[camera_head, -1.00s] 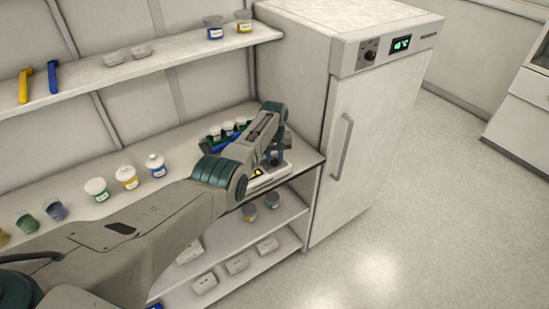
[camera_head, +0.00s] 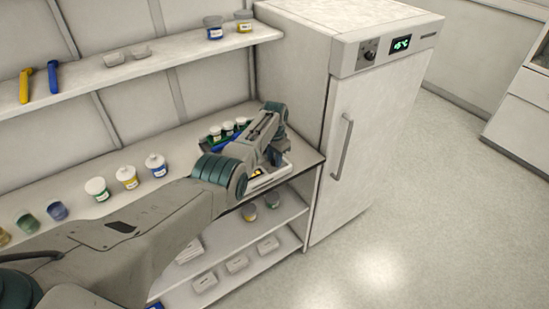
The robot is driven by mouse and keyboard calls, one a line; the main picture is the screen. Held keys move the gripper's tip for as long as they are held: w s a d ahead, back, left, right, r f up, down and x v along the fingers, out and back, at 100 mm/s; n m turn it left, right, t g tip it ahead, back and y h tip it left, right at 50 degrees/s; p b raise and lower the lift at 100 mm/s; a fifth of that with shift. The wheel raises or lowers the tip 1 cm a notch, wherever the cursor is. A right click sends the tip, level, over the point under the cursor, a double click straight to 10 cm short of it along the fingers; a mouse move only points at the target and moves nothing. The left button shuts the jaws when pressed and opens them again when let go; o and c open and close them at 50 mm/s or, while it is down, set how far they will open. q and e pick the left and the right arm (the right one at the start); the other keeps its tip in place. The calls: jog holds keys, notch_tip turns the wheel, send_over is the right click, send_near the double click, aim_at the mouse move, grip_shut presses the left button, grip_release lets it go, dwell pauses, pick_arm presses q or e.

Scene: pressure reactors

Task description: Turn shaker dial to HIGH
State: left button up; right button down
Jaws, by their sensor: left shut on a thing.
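The shaker (camera_head: 268,180) is a low white device at the right end of the bench, mostly hidden behind my left arm. A small lit orange patch shows on its front. A rack with several white-capped jars (camera_head: 228,129) is at its back left. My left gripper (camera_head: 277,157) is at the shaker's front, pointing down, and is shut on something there. The dial itself is hidden by the gripper and wrist, so its setting cannot be read. My right gripper is not in view.
A tall white fridge (camera_head: 370,130) with a handle and green display stands right of the bench. White-capped bottles (camera_head: 128,177) and open colored jars (camera_head: 57,210) line the bench to the left. An upper shelf (camera_head: 180,58) runs above; lower shelves hold boxes (camera_head: 237,263).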

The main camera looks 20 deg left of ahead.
pick_arm(q)
jog(key=m, duration=0.6)
jog(key=shift+m, duration=0.3)
jog(key=m, duration=0.3)
jog(key=shift+m, duration=1.4)
jog(key=o, duration=0.7)
jog(key=shift+r, duration=0.1)
